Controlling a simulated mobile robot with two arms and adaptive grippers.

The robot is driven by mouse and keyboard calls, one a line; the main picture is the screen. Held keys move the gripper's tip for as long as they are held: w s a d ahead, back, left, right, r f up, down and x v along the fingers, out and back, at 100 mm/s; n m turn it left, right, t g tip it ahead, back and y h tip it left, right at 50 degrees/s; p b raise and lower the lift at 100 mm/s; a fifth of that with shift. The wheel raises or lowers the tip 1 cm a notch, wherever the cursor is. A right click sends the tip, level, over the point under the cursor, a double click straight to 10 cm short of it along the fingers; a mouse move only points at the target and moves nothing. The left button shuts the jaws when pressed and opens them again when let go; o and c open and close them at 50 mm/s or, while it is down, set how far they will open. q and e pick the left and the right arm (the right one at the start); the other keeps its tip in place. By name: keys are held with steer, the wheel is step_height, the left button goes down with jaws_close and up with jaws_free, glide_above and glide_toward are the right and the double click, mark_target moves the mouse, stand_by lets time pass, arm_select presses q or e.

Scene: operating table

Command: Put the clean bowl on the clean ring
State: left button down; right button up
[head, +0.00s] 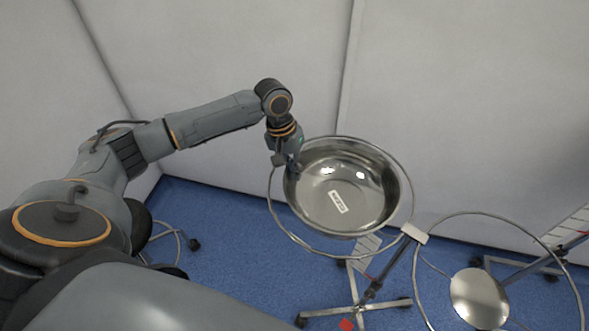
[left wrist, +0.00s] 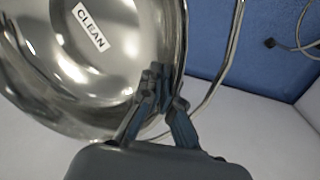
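The clean bowl (head: 345,210) is a shiny steel bowl with a white label inside, which reads CLEAN in the left wrist view (left wrist: 85,65). My left gripper (head: 291,163) is at the bowl's left rim. In the left wrist view its fingers (left wrist: 165,103) lie on both sides of the rim, shut on it. A thin metal ring (head: 287,230) on a wheeled stand surrounds the bowl's outline in the head view; its side also shows in the left wrist view (left wrist: 232,55). I cannot tell whether the bowl touches this ring. My right gripper is not in view.
A second metal ring (head: 416,285) stands at the right, with a shiny round metal disc (head: 479,298) seen inside its outline. A white label plate (head: 415,233) sits between the rings. Pale walls (head: 230,50) close off the back; blue floor (head: 235,275) lies below.

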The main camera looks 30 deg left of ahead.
arm_select(q)
steer(key=shift+f, duration=0.1)
steer(key=c, duration=1.5)
jaws_free()
steer(key=v, duration=1.2)
steer(key=shift+d, duration=0.1)
